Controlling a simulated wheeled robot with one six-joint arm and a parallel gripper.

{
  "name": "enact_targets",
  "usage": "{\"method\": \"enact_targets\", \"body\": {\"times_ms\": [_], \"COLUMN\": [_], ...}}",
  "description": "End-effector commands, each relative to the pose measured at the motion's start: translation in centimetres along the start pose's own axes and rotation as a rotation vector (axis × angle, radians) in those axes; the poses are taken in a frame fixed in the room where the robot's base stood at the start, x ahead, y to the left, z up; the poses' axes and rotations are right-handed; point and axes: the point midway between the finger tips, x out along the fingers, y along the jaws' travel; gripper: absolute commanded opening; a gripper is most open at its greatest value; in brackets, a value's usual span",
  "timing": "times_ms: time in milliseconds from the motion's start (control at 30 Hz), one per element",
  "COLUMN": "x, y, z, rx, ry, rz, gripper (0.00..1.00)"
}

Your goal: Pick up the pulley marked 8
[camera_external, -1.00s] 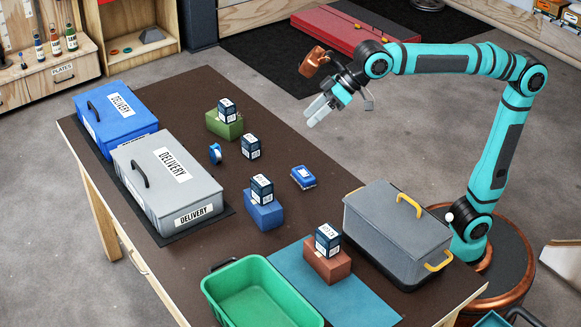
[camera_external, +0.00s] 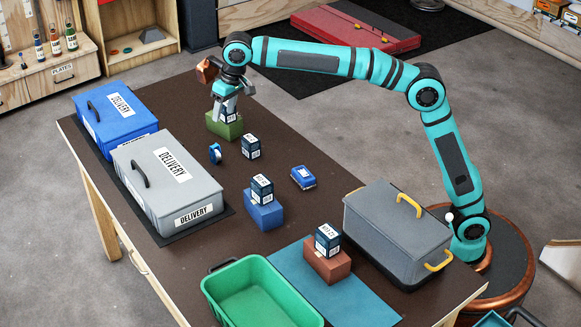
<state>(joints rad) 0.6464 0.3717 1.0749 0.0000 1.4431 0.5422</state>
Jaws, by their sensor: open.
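My gripper (camera_external: 226,112) points down at the dark labelled box on the green block (camera_external: 223,128) at the table's far end. Its jaws are open and largely cover that box, and I cannot tell if they touch it. Similar dark boxes stand directly on the table (camera_external: 250,147), on a blue block (camera_external: 263,212) and on a brown block (camera_external: 325,264). A small blue round piece (camera_external: 215,153) stands on edge, and a small blue flat item (camera_external: 303,177) lies to its right. I cannot read a mark 8 on anything or tell which thing is the pulley.
A blue delivery case (camera_external: 112,112) and a grey delivery case (camera_external: 165,178) stand along the left. A grey case with yellow handles (camera_external: 390,240) stands at the right. An empty green bin (camera_external: 255,290) and a blue-green mat (camera_external: 365,300) are at the near end.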

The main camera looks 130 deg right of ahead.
Motion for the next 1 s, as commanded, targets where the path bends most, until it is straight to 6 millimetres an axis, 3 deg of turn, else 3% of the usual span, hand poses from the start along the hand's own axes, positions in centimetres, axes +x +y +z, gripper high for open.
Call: {"method": "enact_targets", "body": {"times_ms": [200,433,767,1000], "x": [5.0,8.6,11.4,15.6], "y": [3.6,6.9,8.1,8.7], "z": [-5.5,-9.0,-9.3,-8.4], "rx": [0.118,0.209,0.235,0.234], "ry": [-0.100,-0.177,-0.202,-0.203], "rz": [0.079,0.138,0.157,0.157], "gripper": [0.54,0.54,0.54,0.54]}}
